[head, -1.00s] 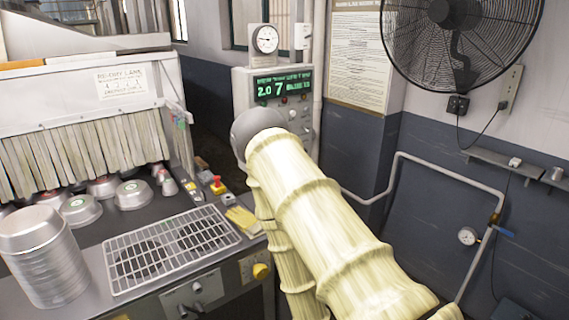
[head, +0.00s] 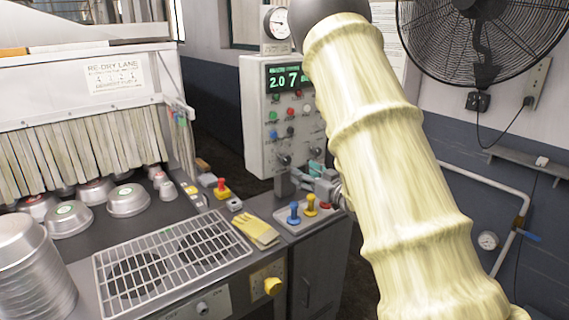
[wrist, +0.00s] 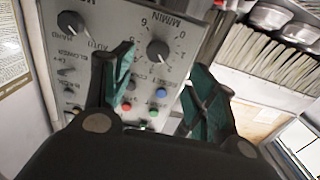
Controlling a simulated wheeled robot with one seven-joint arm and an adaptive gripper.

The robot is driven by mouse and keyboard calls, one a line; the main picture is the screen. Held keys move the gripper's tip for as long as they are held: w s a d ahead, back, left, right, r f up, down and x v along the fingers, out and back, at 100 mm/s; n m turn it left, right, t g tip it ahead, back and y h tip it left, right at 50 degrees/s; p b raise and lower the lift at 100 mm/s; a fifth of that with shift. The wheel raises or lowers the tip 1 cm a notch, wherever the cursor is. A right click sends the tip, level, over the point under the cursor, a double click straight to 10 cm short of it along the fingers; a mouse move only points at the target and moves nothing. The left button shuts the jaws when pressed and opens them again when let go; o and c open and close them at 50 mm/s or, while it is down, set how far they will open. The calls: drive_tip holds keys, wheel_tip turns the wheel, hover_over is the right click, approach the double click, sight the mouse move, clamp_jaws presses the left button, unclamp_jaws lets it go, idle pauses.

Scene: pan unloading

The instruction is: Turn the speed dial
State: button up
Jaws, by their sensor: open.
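The speed dial (wrist: 158,50) is a dark round knob with a white pointer line and an M/MIN number scale. It sits on the grey control panel (wrist: 105,50). In the head view it appears as the lower left knob (head: 284,159) of the control box (head: 256,125). My gripper (wrist: 163,62) is open and empty, with teal pads on its two fingers. In the wrist view the dial shows between the fingertips, apparently beyond them; contact is not visible. In the head view my gripper (head: 299,176) is just below the box's lower edge, partly hidden by my arm.
A second knob (wrist: 70,22), marked HAND and AUTO, sits beside the dial. Several coloured buttons lie nearby on the panel. A small box with blue and yellow levers (head: 310,207) stands below my gripper. Yellow gloves (head: 255,231) lie on the counter beside a wire rack (head: 165,258).

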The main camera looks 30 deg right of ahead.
sight(287, 162)
drive_tip(key=w+p, duration=0.2)
drive_tip(key=w, duration=0.6)
drive_tip(key=shift+w+a+p, duration=0.1)
drive_tip(key=shift+a+p, duration=0.05)
drive_tip(key=shift+p, duration=0.25)
drive_tip(key=shift+w+a+f, duration=0.1)
drive_tip(key=shift+w, duration=0.75)
drive_tip(key=c, duration=1)
